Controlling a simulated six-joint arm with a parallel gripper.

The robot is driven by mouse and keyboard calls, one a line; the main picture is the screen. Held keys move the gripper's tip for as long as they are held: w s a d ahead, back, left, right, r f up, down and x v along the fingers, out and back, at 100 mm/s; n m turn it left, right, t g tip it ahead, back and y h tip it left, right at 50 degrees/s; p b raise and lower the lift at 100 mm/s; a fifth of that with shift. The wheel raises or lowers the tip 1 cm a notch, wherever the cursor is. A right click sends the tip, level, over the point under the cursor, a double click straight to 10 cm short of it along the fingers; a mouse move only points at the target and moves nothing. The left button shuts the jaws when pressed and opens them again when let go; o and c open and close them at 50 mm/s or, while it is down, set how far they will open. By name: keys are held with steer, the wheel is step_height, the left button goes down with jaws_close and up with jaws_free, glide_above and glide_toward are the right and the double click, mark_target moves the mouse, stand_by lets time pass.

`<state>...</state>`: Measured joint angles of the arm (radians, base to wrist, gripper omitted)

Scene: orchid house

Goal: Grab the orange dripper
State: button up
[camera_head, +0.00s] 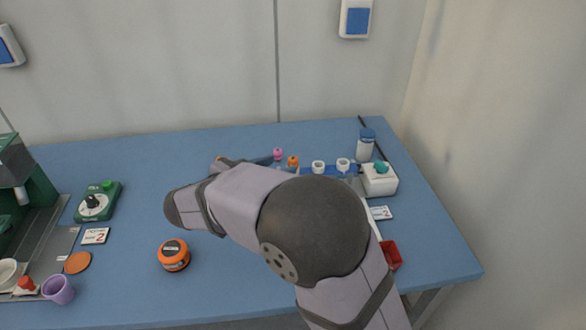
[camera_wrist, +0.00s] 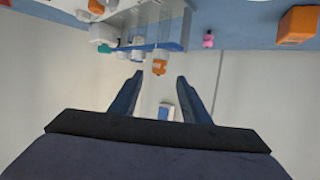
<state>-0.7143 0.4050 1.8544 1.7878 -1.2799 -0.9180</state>
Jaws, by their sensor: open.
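The orange dripper (camera_head: 293,160) is small and sits along the blue rack (camera_head: 333,171) at the back of the table, next to a pink piece (camera_head: 278,154). In the wrist view, which looks upside down, the orange dripper (camera_wrist: 159,67) appears in line with the gap between my fingers, apart from them and beyond their tips. My gripper (camera_wrist: 160,79) is open and empty. In the head view my arm hides most of the gripper and part of the rack.
White cups (camera_head: 318,166) (camera_head: 343,164) stand right of the dripper. A jar with a blue lid (camera_head: 366,145) and a white box (camera_head: 379,179) are at the right. The front middle holds an orange round container (camera_head: 173,255).

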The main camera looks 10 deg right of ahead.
mark_target(290, 161)
steer(key=shift+p+x, duration=0.3)
steer(key=shift+x, duration=3.3)
steer(key=shift+r, duration=0.15)
jaws_close()
